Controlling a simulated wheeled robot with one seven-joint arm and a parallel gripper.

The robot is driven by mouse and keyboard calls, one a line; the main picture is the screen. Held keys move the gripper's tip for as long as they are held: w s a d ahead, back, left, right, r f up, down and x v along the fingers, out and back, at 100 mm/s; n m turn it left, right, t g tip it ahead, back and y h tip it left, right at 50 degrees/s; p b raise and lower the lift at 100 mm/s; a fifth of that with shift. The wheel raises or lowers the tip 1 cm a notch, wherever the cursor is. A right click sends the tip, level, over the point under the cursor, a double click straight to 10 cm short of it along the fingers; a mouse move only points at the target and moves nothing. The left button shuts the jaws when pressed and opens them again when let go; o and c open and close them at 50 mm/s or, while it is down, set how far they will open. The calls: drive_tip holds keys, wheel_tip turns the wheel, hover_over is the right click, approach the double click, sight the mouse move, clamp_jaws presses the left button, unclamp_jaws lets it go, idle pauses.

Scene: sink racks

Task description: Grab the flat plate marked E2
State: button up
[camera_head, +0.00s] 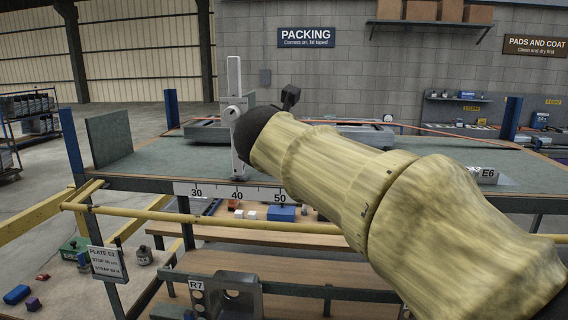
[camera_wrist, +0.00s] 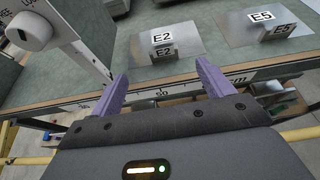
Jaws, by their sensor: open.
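In the wrist view, the flat plate marked E2 (camera_wrist: 186,40) is a thin grey metal sheet lying on the bench top (camera_wrist: 120,52) near its front edge. It bears a white E2 label and a small upright block, also labelled E2. My gripper (camera_wrist: 161,68) has two purple fingers spread apart, with nothing between them. The fingers point toward the E2 plate, one to each side of its block, and appear short of it. In the head view my arm hides the gripper and the E2 plate.
A similar plate marked E5 (camera_wrist: 242,40) lies right of E2. A white post with a round knob (camera_wrist: 32,30) stands at the left; it also shows in the head view (camera_head: 236,85). A ruler strip (camera_head: 210,192) and yellow rail (camera_head: 190,215) run along the front. An E6 block (camera_head: 487,175) is further right.

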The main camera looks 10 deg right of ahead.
drive_tip(key=p+x, duration=0.1)
drive_tip(key=x, duration=0.6)
drive_tip(key=shift+w+d, duration=0.2)
drive_tip(key=shift+w+f, duration=0.15)
drive_tip(key=shift+w, duration=0.05)
drive_tip(key=x, duration=0.2)
drive_tip(key=p+x, duration=0.1)
drive_tip(key=x, duration=0.2)
drive_tip(key=shift+f, duration=0.35)
drive_tip(key=shift+s, duration=0.1)
drive_tip(key=shift+c, duration=0.4)
